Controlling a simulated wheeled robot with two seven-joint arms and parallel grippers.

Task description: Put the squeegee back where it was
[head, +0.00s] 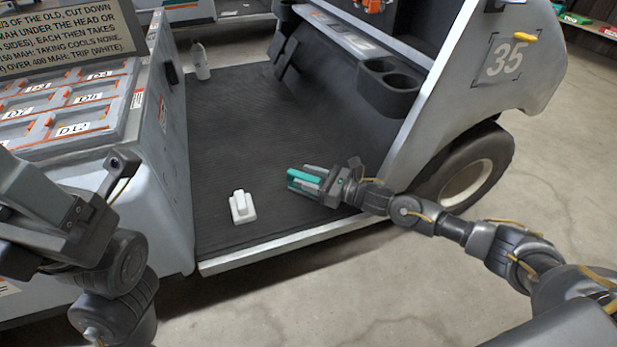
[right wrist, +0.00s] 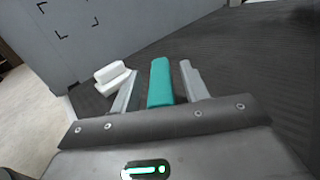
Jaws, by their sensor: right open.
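A teal bar-shaped thing (head: 304,180) is at my right gripper (head: 312,180), low over or on the cart's dark floor mat. In the right wrist view the teal bar (right wrist: 161,82) lies between the two grey fingers of my right gripper (right wrist: 160,88), which are open with narrow gaps beside it. A white piece with a flat base and a raised block (head: 242,207) rests on the mat, left of the gripper; it also shows in the right wrist view (right wrist: 113,78). I cannot tell which of the two is the squeegee. My left arm shows at the left; its fingertips are not clear.
The cart's floor mat (head: 265,125) has free room behind the gripper. A white bottle (head: 200,62) stands at the back left. A cabinet with labelled compartments (head: 70,105) bounds the left. Cup holders (head: 390,85), a panel marked 35 and a wheel (head: 467,183) are at the right.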

